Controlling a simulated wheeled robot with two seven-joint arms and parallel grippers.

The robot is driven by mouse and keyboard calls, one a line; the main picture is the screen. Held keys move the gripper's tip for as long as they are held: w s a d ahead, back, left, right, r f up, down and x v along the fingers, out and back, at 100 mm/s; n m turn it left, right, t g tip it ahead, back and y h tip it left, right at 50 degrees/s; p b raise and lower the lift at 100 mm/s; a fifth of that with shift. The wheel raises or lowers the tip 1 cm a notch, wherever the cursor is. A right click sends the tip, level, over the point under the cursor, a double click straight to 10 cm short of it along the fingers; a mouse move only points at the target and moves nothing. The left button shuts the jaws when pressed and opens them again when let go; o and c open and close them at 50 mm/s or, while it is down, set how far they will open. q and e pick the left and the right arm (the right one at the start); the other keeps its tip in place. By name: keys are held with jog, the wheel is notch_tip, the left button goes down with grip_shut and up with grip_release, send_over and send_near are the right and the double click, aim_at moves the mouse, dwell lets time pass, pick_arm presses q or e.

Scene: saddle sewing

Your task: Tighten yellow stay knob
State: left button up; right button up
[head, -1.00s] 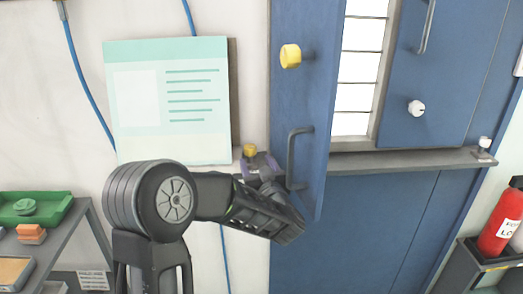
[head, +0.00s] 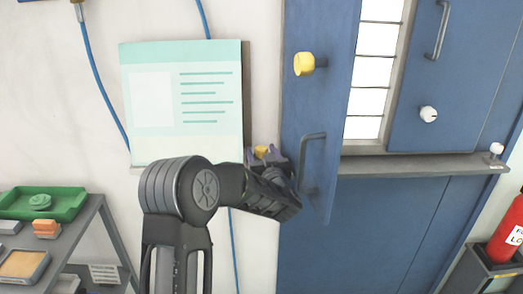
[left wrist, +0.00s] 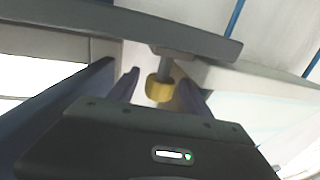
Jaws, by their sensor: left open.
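A small yellow stay knob (head: 262,152) sits on the left end of the grey ledge, beside the open blue door panel. It also shows in the left wrist view (left wrist: 160,88), on a short grey stem under a grey bar, with a gripper finger on each side. My left gripper (head: 267,158) is open around or just short of this knob; I cannot tell whether a finger touches it. A second, larger yellow knob (head: 304,64) is on the door panel's upper part. My right gripper is not in view.
The blue door panel (head: 318,110) with its grey handle (head: 307,160) stands close right of my left gripper. A teal-and-white poster board (head: 185,100) is to the left. The grey ledge (head: 400,166) runs right. A shelf with a green tray (head: 70,203) stands lower left.

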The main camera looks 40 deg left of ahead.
pick_arm(q)
grip_shut()
dwell(0.7)
